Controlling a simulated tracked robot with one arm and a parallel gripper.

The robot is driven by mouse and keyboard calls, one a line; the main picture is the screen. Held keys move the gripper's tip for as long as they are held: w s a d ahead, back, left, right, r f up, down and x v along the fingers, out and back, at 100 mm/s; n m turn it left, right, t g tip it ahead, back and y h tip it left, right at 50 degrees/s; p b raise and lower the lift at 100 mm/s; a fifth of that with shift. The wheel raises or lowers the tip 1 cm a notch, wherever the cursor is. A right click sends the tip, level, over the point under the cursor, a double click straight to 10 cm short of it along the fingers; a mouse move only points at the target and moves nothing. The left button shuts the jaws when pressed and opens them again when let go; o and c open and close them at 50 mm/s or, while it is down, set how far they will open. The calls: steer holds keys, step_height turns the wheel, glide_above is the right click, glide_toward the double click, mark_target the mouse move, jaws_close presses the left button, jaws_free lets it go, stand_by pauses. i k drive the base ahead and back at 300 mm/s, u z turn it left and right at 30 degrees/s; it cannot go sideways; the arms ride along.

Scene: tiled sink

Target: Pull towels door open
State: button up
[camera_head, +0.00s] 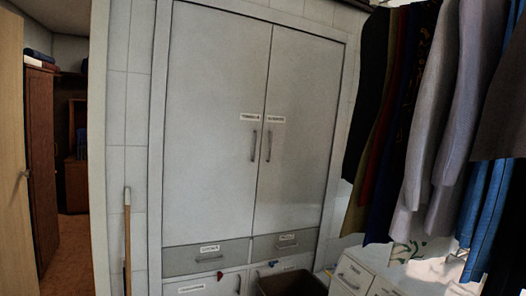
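A tall white built-in cabinet has two closed doors side by side. The left door (210,120) has a vertical handle (254,146) near its right edge and a small label (250,117) above it. The right door (305,120) has its handle (269,146) near its left edge and a label (276,119) above it. The label lettering is too small to read surely, so I cannot tell which door is the towels door. My gripper does not show in this view.
Grey drawers (207,258) sit below the doors. A dark bin (292,284) stands in front at the bottom. Hanging clothes (430,110) fill the right side. A wooden pole (127,240) leans at the left wall, beside an open doorway (72,170).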

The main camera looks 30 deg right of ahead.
mark_target(218, 64)
steer(key=z, duration=0.75)
steer(key=i, duration=2.8)
steer(key=u, duration=0.7)
